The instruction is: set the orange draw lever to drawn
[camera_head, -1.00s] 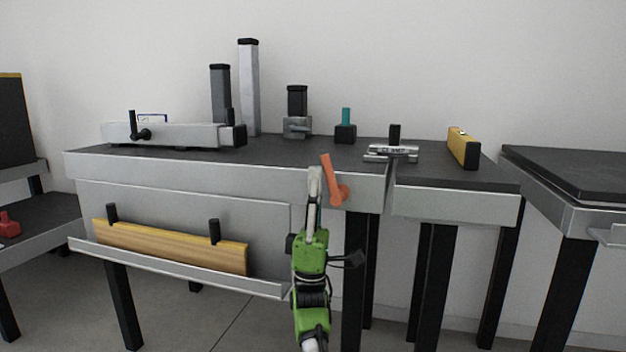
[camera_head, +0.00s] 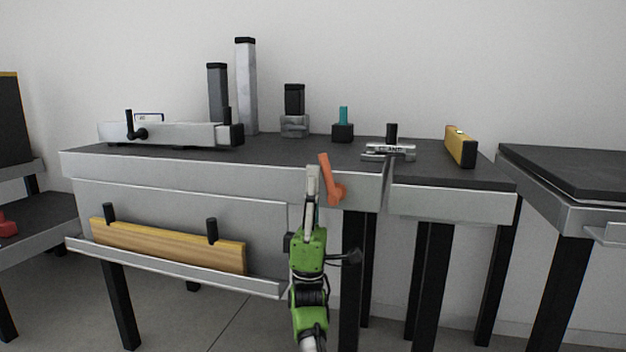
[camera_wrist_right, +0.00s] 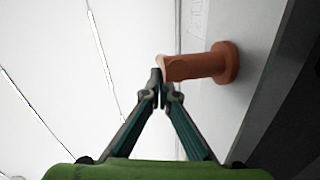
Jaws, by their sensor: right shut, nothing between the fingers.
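The orange draw lever (camera_head: 328,178) is mounted on the front edge of the workbench in the head view. Its arm points up and tilts a little to the left from the round pivot at its lower right. My right gripper (camera_head: 313,172) is just left of the lever, its fingers pointing up. In the right wrist view the lever (camera_wrist_right: 195,67) sticks out from its round base, and my shut, empty fingertips (camera_wrist_right: 161,80) are close to its free end. I cannot tell whether they touch. My left gripper is not in view.
The workbench (camera_head: 180,170) carries a grey vise-like bar (camera_head: 180,133), posts and a black block with a teal handle (camera_head: 343,132). A yellow level (camera_head: 460,147) lies at right. A wooden board (camera_head: 165,245) with two black handles rests in the front tray (camera_head: 180,268).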

